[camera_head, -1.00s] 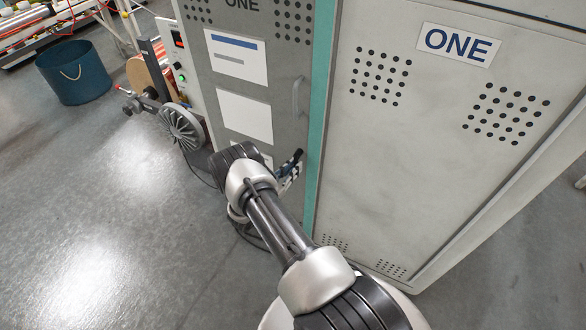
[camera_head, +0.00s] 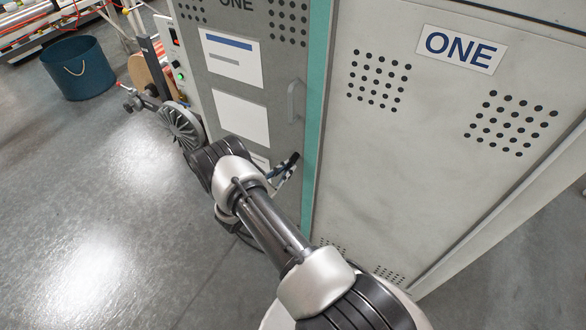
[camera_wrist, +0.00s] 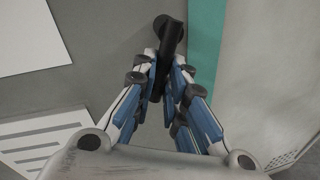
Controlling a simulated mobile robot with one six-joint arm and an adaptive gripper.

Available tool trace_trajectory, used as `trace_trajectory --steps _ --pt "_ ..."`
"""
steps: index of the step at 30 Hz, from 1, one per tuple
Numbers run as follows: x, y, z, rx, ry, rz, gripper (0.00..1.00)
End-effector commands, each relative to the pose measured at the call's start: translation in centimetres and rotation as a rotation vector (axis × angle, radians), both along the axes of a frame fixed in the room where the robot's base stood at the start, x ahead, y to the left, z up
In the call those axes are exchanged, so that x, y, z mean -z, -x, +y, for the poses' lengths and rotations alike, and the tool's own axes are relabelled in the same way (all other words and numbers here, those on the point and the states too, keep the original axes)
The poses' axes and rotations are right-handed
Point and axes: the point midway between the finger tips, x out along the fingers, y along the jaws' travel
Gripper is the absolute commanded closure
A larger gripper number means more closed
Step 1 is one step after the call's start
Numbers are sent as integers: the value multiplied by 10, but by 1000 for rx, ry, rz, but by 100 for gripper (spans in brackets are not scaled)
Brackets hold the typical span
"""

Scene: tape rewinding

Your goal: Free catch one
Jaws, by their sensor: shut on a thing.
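The catch (camera_wrist: 171,40) is a black bar with a rounded base on the grey cabinet door. In the wrist view it points down, slightly left, between my fingers. My gripper (camera_wrist: 165,80) has blue-and-white fingers on both sides of the bar and is shut on it. In the head view the catch (camera_head: 293,158) shows as a short dark bar low on the door, near the teal strip. My gripper (camera_head: 281,174) is beside it, partly hidden behind my wrist. How far the catch is turned cannot be told.
The grey door has white sheets (camera_head: 241,118) and a pull handle (camera_head: 293,102) above the catch. A pale cabinet (camera_head: 400,165) marked ONE stands to the right of the teal strip (camera_head: 314,125). A spoked wheel (camera_head: 181,128) and a blue bin (camera_head: 78,72) are at left. The left floor is open.

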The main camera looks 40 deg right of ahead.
Motion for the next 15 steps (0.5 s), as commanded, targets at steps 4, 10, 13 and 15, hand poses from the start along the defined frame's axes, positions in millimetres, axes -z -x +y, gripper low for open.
trace_trajectory --steps 4,10,13,15 --pt "-3 -6 4 1 -55 -131 100" --pt "-8 -12 7 2 -128 -306 100" --pt "-11 -15 8 1 -163 -394 100" --pt "-13 -16 9 1 -189 -455 100"
